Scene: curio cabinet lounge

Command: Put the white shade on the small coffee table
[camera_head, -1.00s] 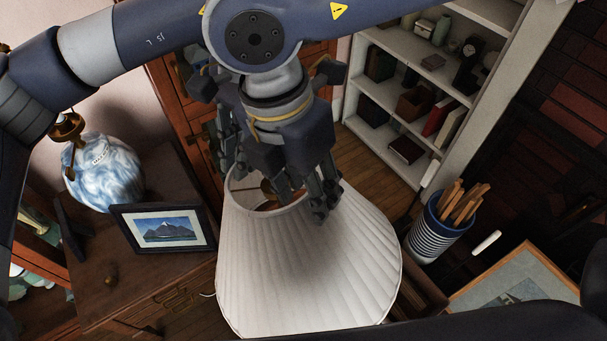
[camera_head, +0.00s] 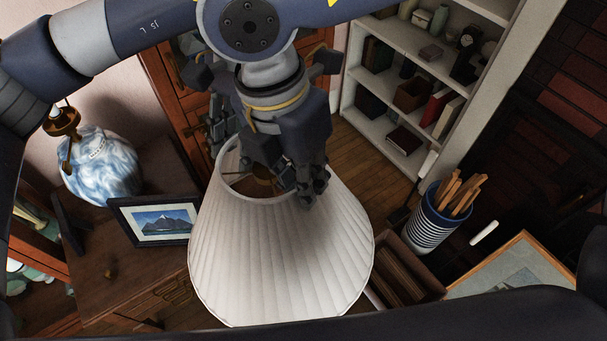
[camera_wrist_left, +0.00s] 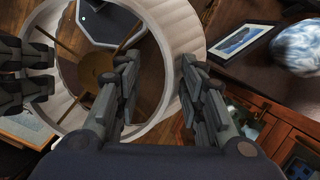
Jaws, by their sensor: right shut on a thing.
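The white pleated shade (camera_head: 280,255) is held in the air, its narrow ring at the top and its wide rim towards my body. My right gripper (camera_head: 308,185) is shut on the right side of the narrow ring. My left gripper (camera_head: 220,130) is at the left side of that ring, partly hidden behind the right one. In the left wrist view the left fingers (camera_wrist_left: 158,85) are apart, on either side of the shade's rim (camera_wrist_left: 188,30). The right gripper's fingers (camera_wrist_left: 25,75) show at that view's left edge. I cannot make out a small coffee table.
A brown drawer cabinet (camera_head: 105,285) stands at left with a framed mountain picture (camera_head: 157,221) and a blue-white globe-shaped object (camera_head: 100,170). A white bookshelf (camera_head: 357,75) stands behind. A striped container (camera_head: 437,222) of sticks and a brown open box (camera_head: 412,258) are at right.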

